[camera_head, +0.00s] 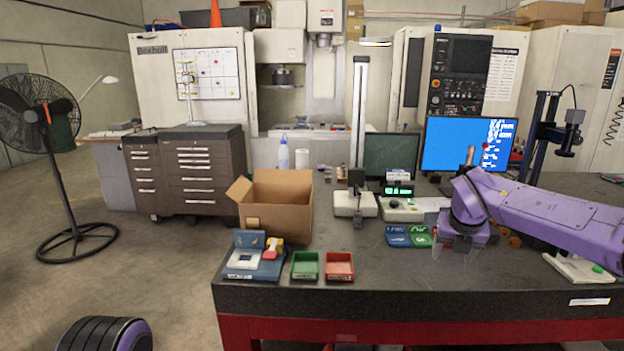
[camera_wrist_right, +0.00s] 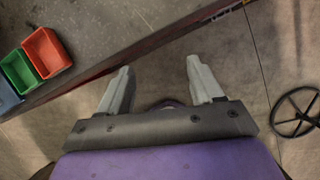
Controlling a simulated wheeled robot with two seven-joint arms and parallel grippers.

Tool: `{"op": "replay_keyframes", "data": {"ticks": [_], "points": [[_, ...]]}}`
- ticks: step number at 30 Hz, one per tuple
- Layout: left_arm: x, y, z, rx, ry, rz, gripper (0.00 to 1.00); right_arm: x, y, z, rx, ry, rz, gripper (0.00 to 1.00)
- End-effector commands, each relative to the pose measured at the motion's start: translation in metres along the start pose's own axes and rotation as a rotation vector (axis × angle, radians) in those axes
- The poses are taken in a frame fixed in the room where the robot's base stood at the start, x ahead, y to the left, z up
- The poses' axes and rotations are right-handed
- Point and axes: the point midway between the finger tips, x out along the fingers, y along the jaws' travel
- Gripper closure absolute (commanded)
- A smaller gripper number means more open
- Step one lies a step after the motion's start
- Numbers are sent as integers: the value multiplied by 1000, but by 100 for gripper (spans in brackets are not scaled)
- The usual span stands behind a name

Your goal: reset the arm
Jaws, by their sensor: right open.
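My right arm (camera_head: 545,215) comes in from the right over the table. Its right gripper (camera_head: 456,252) hangs over the table's front right part, with pale fingers apart. In the right wrist view the right gripper (camera_wrist_right: 159,66) is open, with nothing between its fingers; the floor and the table edge show beyond them. My left gripper is in neither view.
The dark table (camera_head: 400,290) bears an open cardboard box (camera_head: 285,215), a green bin (camera_head: 305,266), a red bin (camera_head: 340,267), a blue fixture (camera_head: 256,262) and monitors (camera_head: 468,145). Blue and green pieces (camera_head: 408,236) lie left of the right gripper. A fan (camera_head: 45,115) stands left.

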Motion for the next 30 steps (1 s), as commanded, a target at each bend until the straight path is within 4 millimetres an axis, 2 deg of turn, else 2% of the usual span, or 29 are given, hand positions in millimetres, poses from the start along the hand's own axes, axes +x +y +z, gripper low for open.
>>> {"op": "replay_keyframes", "data": {"ticks": [5, 11, 17, 20, 23, 26, 27, 29, 30], "points": [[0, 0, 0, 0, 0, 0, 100, 5, -5, 5, -147, -63, -68, 35], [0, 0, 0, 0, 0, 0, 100, 24, -12, -4, -369, -119, -205, 35], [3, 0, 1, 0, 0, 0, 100, 74, -14, -40, -764, -140, -412, 35], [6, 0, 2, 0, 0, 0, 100, 105, -13, -67, -997, -133, -502, 35], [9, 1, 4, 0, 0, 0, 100, 141, -11, -107, -1274, -116, -576, 35], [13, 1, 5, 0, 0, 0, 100, 182, -11, -166, -1611, -84, -618, 35], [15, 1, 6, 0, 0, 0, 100, 197, -13, -193, -1749, -69, -618, 35], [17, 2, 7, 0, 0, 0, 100, 216, -17, -234, -1946, -48, -603, 35], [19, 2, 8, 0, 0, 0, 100, 227, -21, -263, -2069, -33, -580, 35]]}}
